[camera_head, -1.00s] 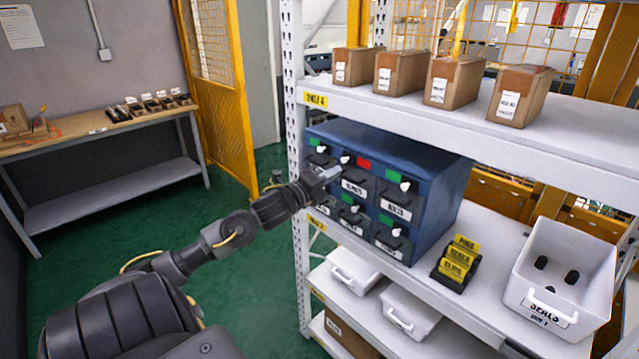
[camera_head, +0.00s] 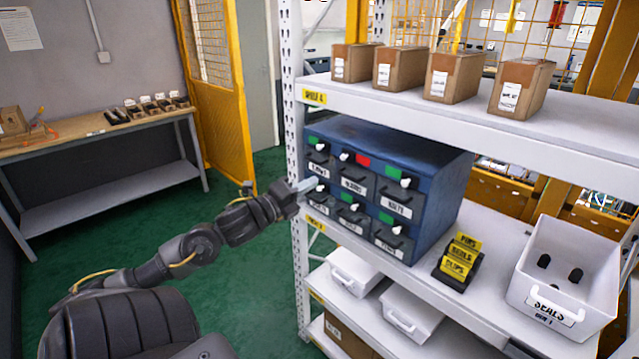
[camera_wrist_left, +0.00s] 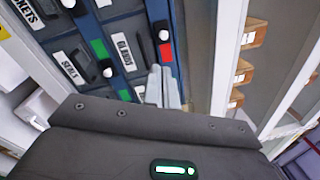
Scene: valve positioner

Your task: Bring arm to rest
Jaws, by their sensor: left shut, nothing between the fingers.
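My left gripper (camera_head: 306,184) is shut and empty, in front of the left column of a blue drawer cabinet (camera_head: 440,190). Its closed fingers (camera_wrist_left: 163,88) also show in the left wrist view, pointing at the cabinet front near a drawer labelled GLANDS and a red tag. I cannot tell whether the fingertips touch the cabinet. My left arm (camera_head: 200,243) stretches from the lower left toward the shelf. My right gripper is not in view.
The cabinet stands on a white shelf rack (camera_head: 500,225) beside a card holder (camera_head: 459,262) and a SEALS bin (camera_head: 565,270). Cardboard boxes (camera_head: 455,76) line the upper shelf. A workbench (camera_head: 100,135) is at left. Green floor (camera_head: 265,255) lies open between.

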